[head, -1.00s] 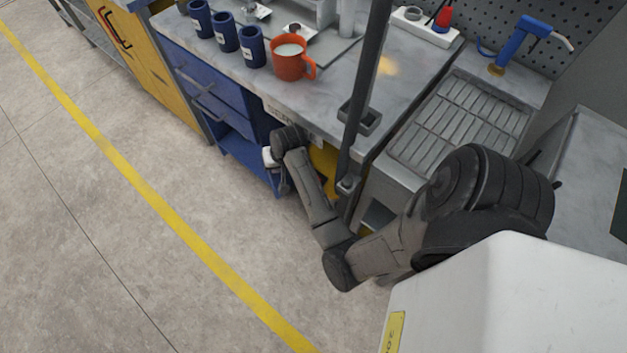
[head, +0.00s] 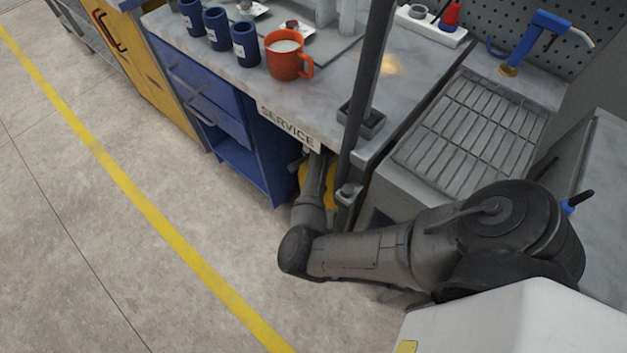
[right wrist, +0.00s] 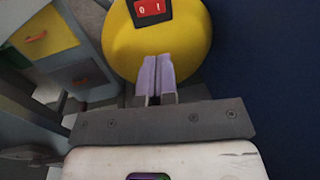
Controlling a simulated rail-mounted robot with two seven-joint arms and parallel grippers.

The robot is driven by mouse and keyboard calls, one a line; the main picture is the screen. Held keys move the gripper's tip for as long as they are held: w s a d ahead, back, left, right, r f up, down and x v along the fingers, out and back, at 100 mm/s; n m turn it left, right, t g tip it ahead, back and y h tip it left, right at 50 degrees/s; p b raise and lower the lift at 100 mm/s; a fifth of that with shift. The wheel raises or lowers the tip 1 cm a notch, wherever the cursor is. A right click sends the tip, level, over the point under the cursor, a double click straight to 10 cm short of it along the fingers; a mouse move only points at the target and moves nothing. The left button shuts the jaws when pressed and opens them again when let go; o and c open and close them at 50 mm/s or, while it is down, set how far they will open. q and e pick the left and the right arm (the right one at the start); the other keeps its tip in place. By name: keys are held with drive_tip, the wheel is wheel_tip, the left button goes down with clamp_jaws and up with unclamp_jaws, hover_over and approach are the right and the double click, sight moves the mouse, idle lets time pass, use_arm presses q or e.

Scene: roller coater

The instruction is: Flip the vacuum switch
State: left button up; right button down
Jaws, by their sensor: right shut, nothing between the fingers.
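The vacuum switch is a red rocker marked 0 and I (right wrist: 150,8) in a dark frame at the top edge of the right wrist view. It sits on a round yellow body, the vacuum (right wrist: 135,45). My right gripper (right wrist: 158,60) is shut and empty, with its pale fingers in front of the yellow body, below the switch. I cannot tell whether the fingertips touch the body. In the head view, parts of the yellow vacuum (head: 333,188) show under the counter; my right gripper and the switch are hidden there. My left gripper is not in view.
The marble counter (head: 215,62) with a SERVICE label overhangs the vacuum. A dark upright post (head: 361,90) stands close beside my right arm. A blue drawer cabinet (head: 195,90) is at left, and a grey unit with a slatted grate (head: 470,135) at right. An orange mug (head: 285,62) stands on the counter.

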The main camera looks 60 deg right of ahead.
drive_tip(key=f+b, duration=0.2)
drive_tip(key=f, duration=0.2)
drive_tip(key=w+f+b, duration=0.1)
drive_tip(key=f+b, duration=0.2)
drive_tip(key=f, duration=0.1)
drive_tip(key=w+f+b, duration=0.1)
drive_tip(key=f+b, duration=0.2)
drive_tip(key=f, duration=0.1)
drive_tip(key=shift+d+f, duration=0.2)
drive_tip(key=shift+f, duration=0.05)
drive_tip(key=shift+f+b, duration=0.55)
drive_tip(key=shift+f, duration=0.1)
